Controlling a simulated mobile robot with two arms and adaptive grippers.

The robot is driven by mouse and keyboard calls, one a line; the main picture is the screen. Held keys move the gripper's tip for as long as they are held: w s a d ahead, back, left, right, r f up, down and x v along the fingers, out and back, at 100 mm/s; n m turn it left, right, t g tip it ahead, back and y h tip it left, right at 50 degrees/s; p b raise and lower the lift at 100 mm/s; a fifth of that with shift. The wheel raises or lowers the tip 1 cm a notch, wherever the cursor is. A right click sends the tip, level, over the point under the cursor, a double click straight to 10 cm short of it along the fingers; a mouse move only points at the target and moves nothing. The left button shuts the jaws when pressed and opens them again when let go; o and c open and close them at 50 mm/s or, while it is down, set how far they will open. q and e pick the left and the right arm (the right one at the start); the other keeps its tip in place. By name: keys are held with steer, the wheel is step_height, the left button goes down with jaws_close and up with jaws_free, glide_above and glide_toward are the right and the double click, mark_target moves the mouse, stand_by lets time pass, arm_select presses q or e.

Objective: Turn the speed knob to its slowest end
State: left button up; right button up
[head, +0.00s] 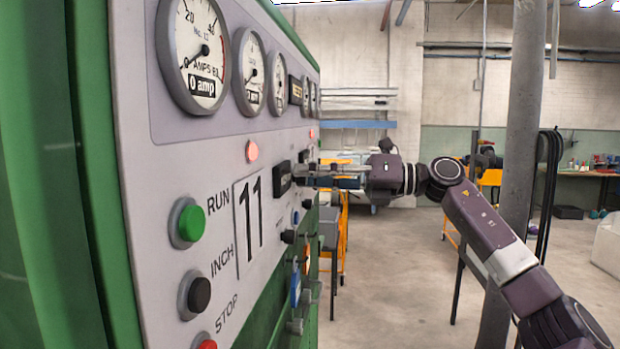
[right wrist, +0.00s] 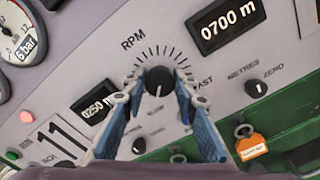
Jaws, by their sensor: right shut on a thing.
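The speed knob (right wrist: 159,83) is a round black knob under the label RPM, with a fan of tick marks above it and FAST printed to its right. A small white mark shows on its lower part. My right gripper (right wrist: 159,76) is shut on the knob, one blue-padded finger on each side. In the head view my right gripper (head: 304,175) reaches in from the right to the panel, and I cannot make out the knob there. A display (right wrist: 95,105) left of the knob seems to read 0250. My left gripper is not in view.
The green machine's grey panel (head: 150,150) carries gauges, a lit red lamp (head: 252,151), a green RUN button (head: 187,223) and a black INCH button (head: 196,295). A METRES knob (right wrist: 256,88) and an orange tag (right wrist: 250,147) are right of the speed knob. A pillar (head: 525,120) stands behind my arm.

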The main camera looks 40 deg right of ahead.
steer(key=shift+f, duration=0.15)
stand_by(0.3)
steer(key=o, duration=1.1)
steer(key=shift+o, duration=0.4)
steer(key=shift+d, duration=0.1)
steer(key=v, duration=1.2)
